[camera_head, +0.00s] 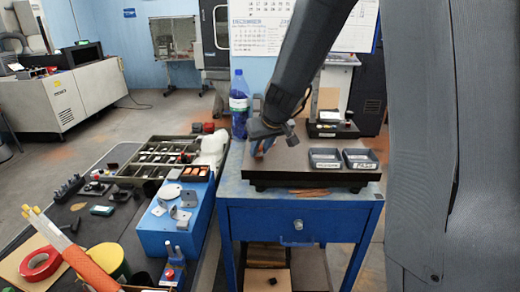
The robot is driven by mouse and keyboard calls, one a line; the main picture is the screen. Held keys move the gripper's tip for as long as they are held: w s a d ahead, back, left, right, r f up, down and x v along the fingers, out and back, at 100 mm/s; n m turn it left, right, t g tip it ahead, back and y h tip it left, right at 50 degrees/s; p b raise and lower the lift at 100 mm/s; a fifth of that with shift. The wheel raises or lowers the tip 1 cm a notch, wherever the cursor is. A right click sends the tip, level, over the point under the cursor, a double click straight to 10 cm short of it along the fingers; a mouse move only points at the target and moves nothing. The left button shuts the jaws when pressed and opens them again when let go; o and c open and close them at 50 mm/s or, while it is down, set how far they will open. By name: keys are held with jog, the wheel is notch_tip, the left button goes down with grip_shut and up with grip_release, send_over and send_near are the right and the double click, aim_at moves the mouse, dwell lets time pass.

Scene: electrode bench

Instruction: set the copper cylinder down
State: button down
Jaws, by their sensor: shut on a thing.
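My gripper (265,138) hangs from the dark arm over the left part of a black slab (300,178) on the blue bench (272,212). It is shut on a small orange-brown piece, the copper cylinder (266,147), of which only a little shows between and below the jaws. The piece looks to be above or close to the slab's top; I cannot tell whether it touches. Its lower end and tilt are not clear.
Two small grey trays (325,158) stand side by side on the slab's right part. Thin copper-coloured strips (309,192) lie at the slab's front. A cluttered dark bench with a blue block (170,228) is at left.

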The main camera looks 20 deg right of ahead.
jog(key=shift+f, duration=0.1)
jog(key=c, duration=1.5)
grip_release()
jog(key=shift+s+r, duration=0.15)
jog(key=shift+r, duration=0.35)
jog(key=b+v, duration=0.2)
jog(key=v, duration=0.9)
jog(key=s+f+g, duration=0.1)
jog(key=s+f, duration=0.4)
jog(key=s, duration=0.1)
jog(key=s+a+f+m+g, duration=0.1)
jog(key=s+f+g, duration=0.1)
jog(key=s+f, duration=0.4)
jog(key=s+f+g+h, duration=0.1)
jog(key=s+f, duration=0.4)
jog(key=s, duration=0.1)
jog(key=shift+s+a+f+m+g, duration=0.2)
jog(key=shift+a+f+m+g, duration=0.1)
jog(key=shift+f+m, duration=0.1)
